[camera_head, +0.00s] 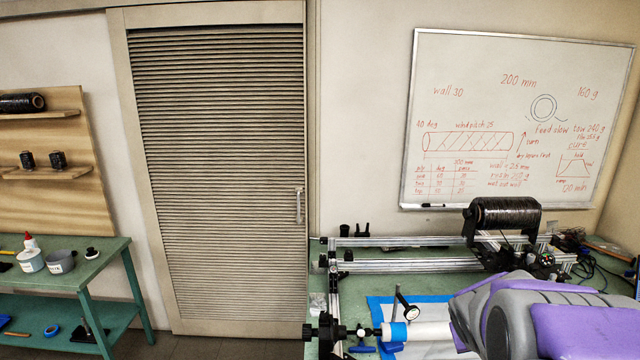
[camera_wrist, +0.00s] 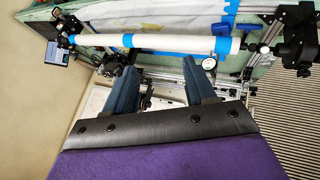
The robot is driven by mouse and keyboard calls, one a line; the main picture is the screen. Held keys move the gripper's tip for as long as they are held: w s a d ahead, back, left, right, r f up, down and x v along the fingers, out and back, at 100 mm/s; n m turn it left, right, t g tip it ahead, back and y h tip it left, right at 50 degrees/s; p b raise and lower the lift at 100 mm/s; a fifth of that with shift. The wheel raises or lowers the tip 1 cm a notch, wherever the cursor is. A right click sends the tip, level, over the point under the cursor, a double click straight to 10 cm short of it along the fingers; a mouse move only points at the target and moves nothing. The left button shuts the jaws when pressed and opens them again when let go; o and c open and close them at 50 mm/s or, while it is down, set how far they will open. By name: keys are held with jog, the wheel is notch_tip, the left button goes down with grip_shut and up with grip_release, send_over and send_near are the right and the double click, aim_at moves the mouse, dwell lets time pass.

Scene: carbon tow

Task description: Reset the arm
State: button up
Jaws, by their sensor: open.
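My arm, purple and grey, reaches in from the lower right in the head view and covers part of the green workbench (camera_head: 375,288). My gripper (camera_wrist: 160,64) shows in the wrist view with its two blue-grey fingers spread apart and nothing between them. A white tube (camera_wrist: 170,43) with blue tape bands lies beyond the fingertips in that view. Its near end (camera_head: 430,332) shows in the head view beside my arm, and the rest is hidden. I cannot tell the exact gap between fingers and tube.
A dark carbon spool (camera_head: 507,213) sits on the metal rail frame (camera_head: 400,265). A dial gauge (camera_head: 410,311) stands by the tube. A side table (camera_head: 110,250) with pots is at left. A closed louvred door (camera_head: 215,180) and a whiteboard (camera_head: 515,115) are behind.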

jog(key=s+a+f+g+y, duration=0.1)
jog(key=s+a, duration=0.4)
jog(key=s, duration=0.5)
jog(key=s+a+f+g+y, duration=0.1)
jog(key=s+a+g, duration=0.3)
jog(key=s, duration=0.7)
jog(key=s+a+f+g+y+b, duration=0.1)
jog(key=s+a+f+g+y, duration=0.1)
jog(key=s+a, duration=0.6)
jog(key=s, duration=0.3)
jog(key=shift+g+y, duration=0.3)
